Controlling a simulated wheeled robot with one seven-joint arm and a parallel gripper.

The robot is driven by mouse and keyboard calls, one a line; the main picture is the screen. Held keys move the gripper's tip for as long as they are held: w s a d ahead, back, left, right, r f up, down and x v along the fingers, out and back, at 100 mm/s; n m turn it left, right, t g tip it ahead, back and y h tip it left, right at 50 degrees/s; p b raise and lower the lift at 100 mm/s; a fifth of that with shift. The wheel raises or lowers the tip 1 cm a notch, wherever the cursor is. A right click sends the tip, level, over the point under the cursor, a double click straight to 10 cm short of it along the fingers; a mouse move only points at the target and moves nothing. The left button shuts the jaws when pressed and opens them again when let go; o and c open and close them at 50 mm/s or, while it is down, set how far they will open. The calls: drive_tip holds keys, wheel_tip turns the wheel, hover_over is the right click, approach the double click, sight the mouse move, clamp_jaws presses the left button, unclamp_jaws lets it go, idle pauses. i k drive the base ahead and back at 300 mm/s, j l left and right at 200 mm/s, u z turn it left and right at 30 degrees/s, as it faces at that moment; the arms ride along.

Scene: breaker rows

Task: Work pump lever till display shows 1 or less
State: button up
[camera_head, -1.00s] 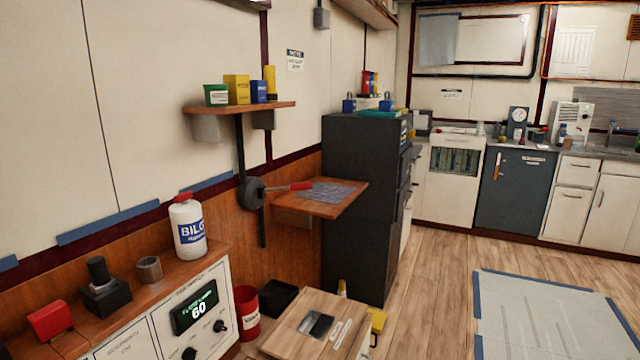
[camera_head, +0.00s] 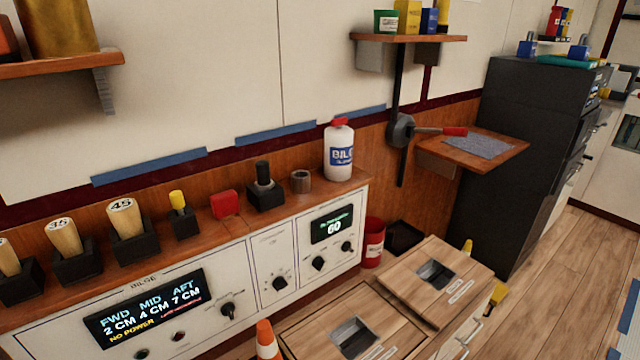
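A lever with a red handle (camera_head: 454,132) sticks out to the right from a dark round pivot (camera_head: 401,130) on the wall, at the upper right. It lies nearly level. The bilge display (camera_head: 145,308) on the white panel at the lower left reads FWD 2 CM, MID 4 CM, AFT 7 CM, with NO POWER in yellow below and a small red line I cannot read. A second, smaller green display (camera_head: 332,226) to its right reads 60. My gripper is not in view.
A white bilge bottle (camera_head: 339,152) and several dark holders with wooden handles stand on the panel's ledge. A small wooden shelf (camera_head: 475,149) sits beside the lever.

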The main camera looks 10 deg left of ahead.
sight(456, 131)
drive_tip(key=i+l, duration=0.35)
drive_tip(key=l, duration=0.2)
drive_tip(key=i+l, duration=0.35)
drive_tip(key=l, duration=0.2)
drive_tip(key=i+l, duration=0.35)
drive_tip(key=l, duration=0.15)
drive_tip(key=i+l+z, duration=0.1)
drive_tip(key=i+l, duration=0.25)
drive_tip(key=l, duration=0.2)
